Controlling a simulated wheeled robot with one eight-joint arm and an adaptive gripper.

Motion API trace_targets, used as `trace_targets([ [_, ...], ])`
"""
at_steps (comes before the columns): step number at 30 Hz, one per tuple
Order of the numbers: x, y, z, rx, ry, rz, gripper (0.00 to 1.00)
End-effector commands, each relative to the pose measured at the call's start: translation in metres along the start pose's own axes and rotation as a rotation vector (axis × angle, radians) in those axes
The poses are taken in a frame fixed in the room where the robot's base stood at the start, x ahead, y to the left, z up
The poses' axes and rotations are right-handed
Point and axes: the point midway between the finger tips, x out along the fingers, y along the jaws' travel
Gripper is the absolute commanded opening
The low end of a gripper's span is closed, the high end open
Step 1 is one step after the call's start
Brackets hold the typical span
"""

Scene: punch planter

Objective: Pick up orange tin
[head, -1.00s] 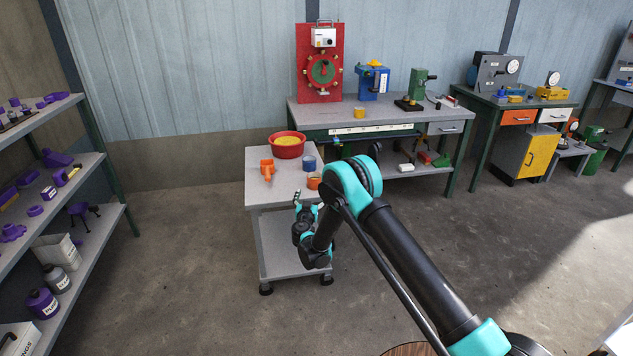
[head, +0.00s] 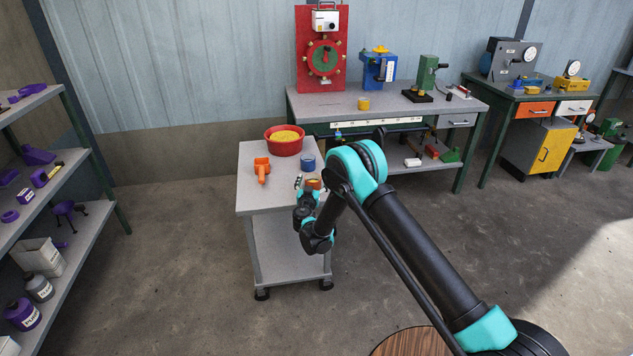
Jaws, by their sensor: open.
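The orange tin (head: 314,183) stands near the right edge of the grey cart top (head: 252,196); its lower part is hidden behind my gripper. My gripper (head: 305,188) is open at the cart's front right edge, with its fingers close to the tin. It overlaps the tin in the picture; I cannot tell whether they touch. Nothing is seen held between the fingers.
A blue tin (head: 308,162) stands just behind the orange tin. An orange scoop-like tool (head: 262,169) lies to the left. A red bowl (head: 285,148) with yellow contents stands at the back. A workbench (head: 345,106) is behind the cart; a shelf (head: 95,222) stands at left.

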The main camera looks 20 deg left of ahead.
Motion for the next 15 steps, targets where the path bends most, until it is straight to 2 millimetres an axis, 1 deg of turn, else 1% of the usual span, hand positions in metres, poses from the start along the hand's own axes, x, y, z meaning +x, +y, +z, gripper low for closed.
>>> trace_targets([
  [8, -0.0013, -0.0022, 0.0000, 0.000, 0.000, -0.002, 0.82],
  [11, -0.0012, -0.0021, -0.0001, 0.000, 0.000, -0.002, 0.70],
  [15, -0.0012, -0.0020, 0.0000, 0.000, 0.000, -0.002, 0.53],
])
